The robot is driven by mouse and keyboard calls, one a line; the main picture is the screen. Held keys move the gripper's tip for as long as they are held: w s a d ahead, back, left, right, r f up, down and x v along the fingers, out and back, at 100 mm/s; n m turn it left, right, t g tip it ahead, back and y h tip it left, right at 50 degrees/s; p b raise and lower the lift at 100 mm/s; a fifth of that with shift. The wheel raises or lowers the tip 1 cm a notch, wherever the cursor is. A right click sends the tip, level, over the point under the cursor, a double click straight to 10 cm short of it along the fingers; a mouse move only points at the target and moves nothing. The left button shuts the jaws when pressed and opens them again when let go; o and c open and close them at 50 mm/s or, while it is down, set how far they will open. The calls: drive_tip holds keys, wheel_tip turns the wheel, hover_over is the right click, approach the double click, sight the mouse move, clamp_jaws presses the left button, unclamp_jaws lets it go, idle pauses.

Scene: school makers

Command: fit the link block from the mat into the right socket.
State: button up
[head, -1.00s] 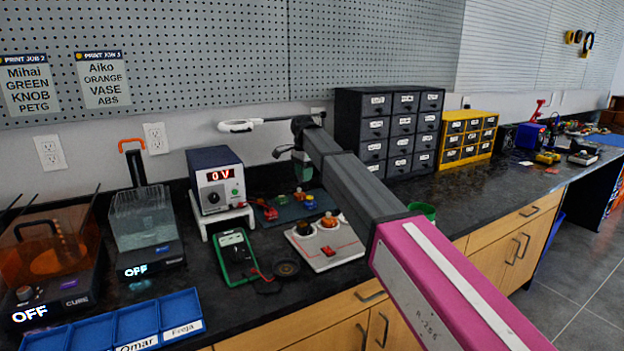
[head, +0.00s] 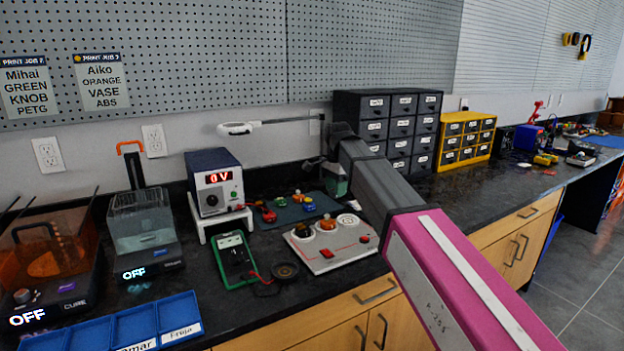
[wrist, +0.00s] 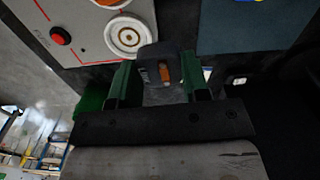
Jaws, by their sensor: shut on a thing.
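My gripper (wrist: 158,88) has green fingers and is shut on a dark grey block with a copper-coloured pin, the link block (wrist: 148,62). In the head view my gripper (head: 335,180) hangs above the counter behind the light panel, and the block cannot be made out there. The panel (head: 345,258) has a row of round white sockets. The right socket (head: 348,220) looks empty; it also shows as a white ring in the wrist view (wrist: 125,48), just up and left of the held block. The other sockets hold dark and orange pieces. The mat (head: 285,216) lies behind the panel.
Several coloured pieces stand on the mat, including a blue one (head: 309,207). A power supply (head: 217,187) reading 0 V stands left of it. A multimeter (head: 235,259) and a round black item (head: 285,271) lie left of the panel. Dark drawers (head: 388,122) stand behind my arm.

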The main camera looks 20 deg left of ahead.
approach(348, 221)
drive_tip(key=shift+s, duration=0.15)
drive_tip(key=shift+f, duration=2.9)
drive_tip(key=shift+f, duration=0.5)
drive_tip(key=o, duration=0.6)
wheel_tip(348, 221, up, 11)
drive_tip(key=shift+f, duration=0.1)
idle(0.4)
idle(0.4)
